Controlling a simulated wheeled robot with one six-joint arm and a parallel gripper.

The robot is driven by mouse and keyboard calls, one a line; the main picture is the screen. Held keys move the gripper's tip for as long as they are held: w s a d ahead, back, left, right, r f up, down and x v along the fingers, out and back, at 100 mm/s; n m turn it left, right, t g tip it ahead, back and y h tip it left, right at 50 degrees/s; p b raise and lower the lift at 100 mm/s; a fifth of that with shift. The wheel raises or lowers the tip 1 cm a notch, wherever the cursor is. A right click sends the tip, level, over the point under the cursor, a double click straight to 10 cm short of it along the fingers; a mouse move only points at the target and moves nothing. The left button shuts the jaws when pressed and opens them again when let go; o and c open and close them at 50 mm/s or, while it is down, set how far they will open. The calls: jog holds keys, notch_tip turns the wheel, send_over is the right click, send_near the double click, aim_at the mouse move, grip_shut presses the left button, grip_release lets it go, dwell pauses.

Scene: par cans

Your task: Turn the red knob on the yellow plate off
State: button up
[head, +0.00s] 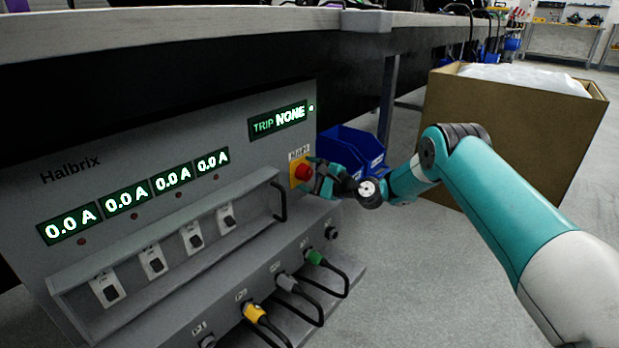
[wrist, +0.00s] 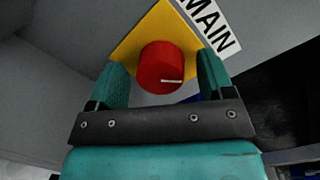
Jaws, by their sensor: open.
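The red knob (head: 303,172) sits on the yellow plate (head: 294,180) at the right end of the grey panel, under the trip display. In the wrist view the red knob (wrist: 162,68) has a white line on its face, lying nearly level and reaching to the right. The yellow plate (wrist: 143,37) shows behind it, next to a label reading MAIN. My gripper (head: 315,175) is at the knob, coming from the right. In the wrist view my gripper (wrist: 163,78) is open, one finger on each side of the knob, with small gaps visible.
The panel (head: 130,160) has four displays reading 0.0 A, a trip display (head: 278,120) reading NONE, a handle (head: 279,202) and cable plugs (head: 254,312) below. A blue bin (head: 352,148) and a large box (head: 495,120) stand to the right. A bench top overhangs above.

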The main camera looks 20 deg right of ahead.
jog(key=c, duration=0.9)
jog(key=n+p, duration=0.2)
jog(key=n, duration=0.1)
jog(key=shift+r, duration=0.1)
jog(key=n+h+p, duration=0.1)
jog(key=n+p, duration=0.2)
jog(key=n, duration=0.2)
jog(key=shift+s+n, duration=0.1)
jog(key=shift+n, duration=0.2)
jog(key=n+p, duration=0.1)
jog(key=n, duration=0.3)
jog(key=shift+h, duration=0.4)
jog(key=shift+f+n+h+p, duration=0.15)
jog(key=shift+n+p, duration=0.2)
jog(key=shift+n, duration=0.65)
jog(key=shift+f+n+h+p, duration=0.15)
jog(key=shift+n+p, duration=0.2)
jog(key=shift+n, duration=0.65)
